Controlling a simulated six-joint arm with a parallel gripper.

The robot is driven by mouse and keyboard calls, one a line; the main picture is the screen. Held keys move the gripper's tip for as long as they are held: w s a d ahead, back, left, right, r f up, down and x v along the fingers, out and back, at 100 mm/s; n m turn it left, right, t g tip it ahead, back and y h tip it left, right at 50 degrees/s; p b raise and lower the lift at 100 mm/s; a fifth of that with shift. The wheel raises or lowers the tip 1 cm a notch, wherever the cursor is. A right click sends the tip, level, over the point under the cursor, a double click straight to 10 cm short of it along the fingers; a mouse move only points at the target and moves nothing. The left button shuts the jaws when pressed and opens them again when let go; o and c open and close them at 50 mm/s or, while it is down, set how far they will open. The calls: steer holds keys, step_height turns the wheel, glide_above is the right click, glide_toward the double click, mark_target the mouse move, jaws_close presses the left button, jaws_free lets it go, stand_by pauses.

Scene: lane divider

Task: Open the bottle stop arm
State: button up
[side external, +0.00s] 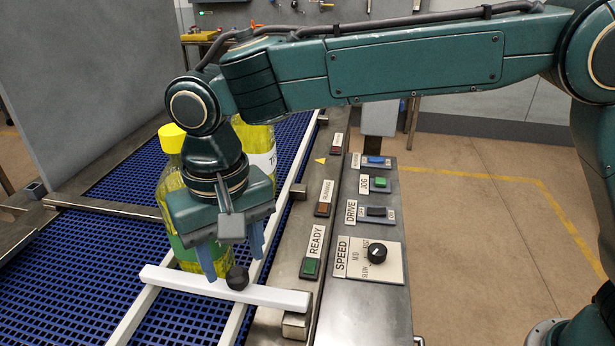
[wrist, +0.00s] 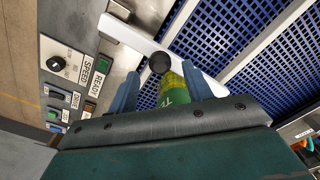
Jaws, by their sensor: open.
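The bottle stop arm is a white bar (side external: 185,281) with a round black knob (side external: 237,278) on it. It lies across the blue lane, its right end at a metal block on the conveyor's side rail. In the wrist view the bar (wrist: 125,36) and knob (wrist: 160,62) are near the top centre. My gripper (side external: 234,268) is open, its blue fingers pointing down on either side of the knob; I cannot tell whether they touch it. In the wrist view the knob appears between the fingertips (wrist: 160,70). A yellow-capped bottle (side external: 171,190) stands behind the bar, partly hidden by my gripper.
A second bottle (side external: 263,150) stands farther back. A control panel (side external: 375,295) right of the lane carries a SPEED knob (side external: 377,253), DRIVE switch (side external: 376,211) and JOG button (side external: 381,183). A grey wall panel (side external: 85,85) rises at left. The blue belt (side external: 50,275) is clear at front left.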

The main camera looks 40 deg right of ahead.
steer(key=shift+f, duration=1.4)
jaws_close()
